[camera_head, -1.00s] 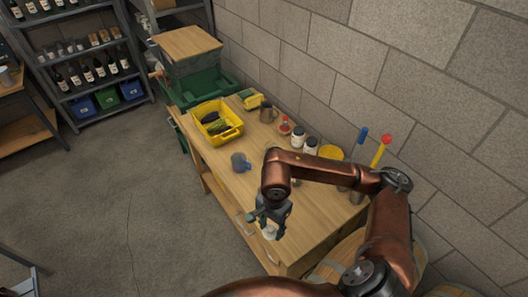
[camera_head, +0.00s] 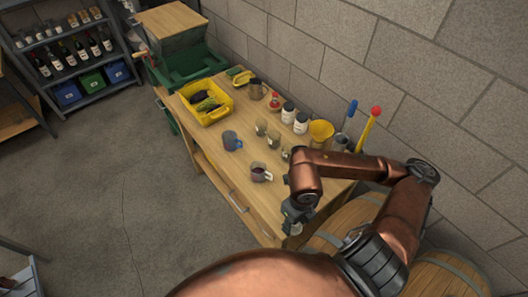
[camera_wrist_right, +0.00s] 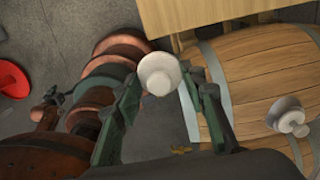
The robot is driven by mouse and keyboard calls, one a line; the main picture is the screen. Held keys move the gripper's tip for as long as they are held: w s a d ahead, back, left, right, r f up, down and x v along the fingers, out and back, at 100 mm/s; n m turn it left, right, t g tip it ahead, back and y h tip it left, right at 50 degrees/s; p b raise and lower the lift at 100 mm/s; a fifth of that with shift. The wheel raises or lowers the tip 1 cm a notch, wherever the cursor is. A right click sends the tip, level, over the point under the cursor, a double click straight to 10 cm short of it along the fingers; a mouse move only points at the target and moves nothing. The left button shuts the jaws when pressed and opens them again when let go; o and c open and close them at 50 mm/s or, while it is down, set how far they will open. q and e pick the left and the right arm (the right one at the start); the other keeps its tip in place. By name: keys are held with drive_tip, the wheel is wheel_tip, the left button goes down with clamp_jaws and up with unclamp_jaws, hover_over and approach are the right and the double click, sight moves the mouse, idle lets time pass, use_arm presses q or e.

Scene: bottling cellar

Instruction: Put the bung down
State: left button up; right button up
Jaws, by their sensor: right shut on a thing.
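My right gripper (camera_wrist_right: 163,98) is shut on a pale, rounded bung (camera_wrist_right: 158,72), which shows between its two fingertips in the wrist view. In the head view the right gripper (camera_head: 294,218) hangs by the front right end of the wooden workbench (camera_head: 200,150), beside a barrel. The bung is hard to make out there. The wrist view shows the bench's pale edge just beyond the bung. My left gripper is in neither view.
A grey-white fitting (camera_wrist_right: 287,113) sits on a barrel (camera_wrist_right: 250,65). Floor at left is open.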

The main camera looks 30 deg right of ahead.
drive_tip(key=w+f+b, duration=0.1)
drive_tip(key=w+b, duration=0.1)
drive_tip(key=shift+w+d+f, duration=0.3)
drive_tip(key=shift+f, duration=0.05)
drive_tip(key=w+d+f, duration=0.1)
drive_tip(key=w+f, duration=0.2)
drive_tip(key=w+d+f, duration=0.1)
drive_tip(key=w+f, duration=0.3)
drive_tip(key=w+d+f+p, duration=0.1)
drive_tip(key=w+f, duration=0.2)
drive_tip(key=shift+w+f, duration=0.25)
drive_tip(key=shift+f, duration=0.4)
drive_tip(key=shift+f, duration=0.1)
drive_tip(key=o, duration=1.2)
drive_tip(key=shift+c, duration=0.2)
